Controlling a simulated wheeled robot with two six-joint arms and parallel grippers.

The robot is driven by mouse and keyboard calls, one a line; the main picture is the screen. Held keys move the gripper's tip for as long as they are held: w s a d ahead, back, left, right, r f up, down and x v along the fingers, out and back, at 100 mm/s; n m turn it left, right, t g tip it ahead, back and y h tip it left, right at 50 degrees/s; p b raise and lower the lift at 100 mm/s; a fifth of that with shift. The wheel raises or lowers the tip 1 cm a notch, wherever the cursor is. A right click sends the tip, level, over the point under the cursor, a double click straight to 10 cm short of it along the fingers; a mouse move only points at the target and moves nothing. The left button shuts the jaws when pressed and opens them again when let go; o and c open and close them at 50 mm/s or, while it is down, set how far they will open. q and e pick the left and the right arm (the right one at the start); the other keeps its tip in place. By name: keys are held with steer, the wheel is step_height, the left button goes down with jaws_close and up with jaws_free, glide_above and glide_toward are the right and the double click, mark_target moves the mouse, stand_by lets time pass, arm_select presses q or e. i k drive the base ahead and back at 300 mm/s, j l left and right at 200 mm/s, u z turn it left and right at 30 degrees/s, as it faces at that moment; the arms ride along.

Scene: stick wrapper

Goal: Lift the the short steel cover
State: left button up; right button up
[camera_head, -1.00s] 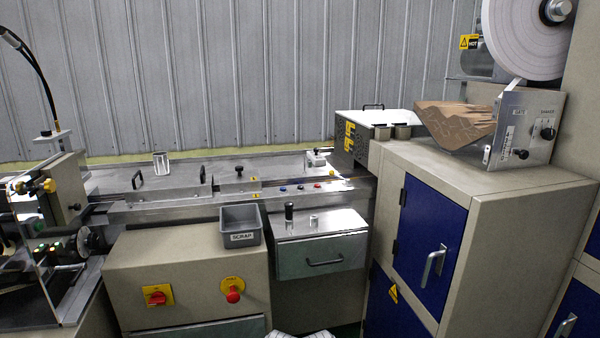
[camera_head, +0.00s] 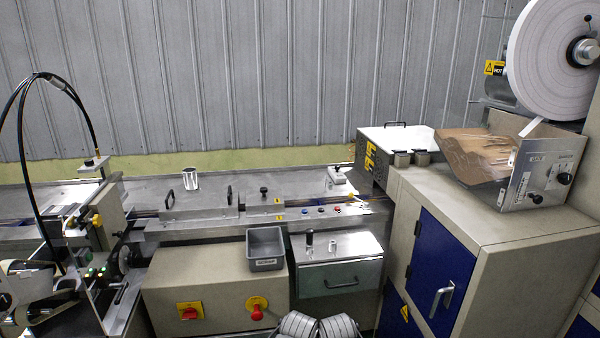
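A low steel cover section (camera_head: 202,213) lies flat along the machine's rail, left of centre in the head view. Two upright black handles, the left one (camera_head: 170,199) and the right one (camera_head: 229,194), stand by it. Just to its right is another low steel section with a black knob (camera_head: 264,190). I cannot tell for certain which section is the short steel cover. No section looks raised. Neither of my grippers is recognisable in the view. Two pale rounded ribbed forms show at the bottom edge, probably parts of my arms.
A grey scrap bin (camera_head: 265,262) and a steel drawer box (camera_head: 340,266) stand in front of the rail. A steel cup (camera_head: 190,179) stands behind it. A beige cabinet (camera_head: 515,255) with blue doors blocks the right. A looping black cable (camera_head: 22,130) rises at the left.

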mark_target(264, 200)
steer(key=i+j+z, duration=0.15)
steer(key=i, duration=0.25)
steer(key=i+j+z, duration=0.2)
steer(key=i+j, duration=0.2)
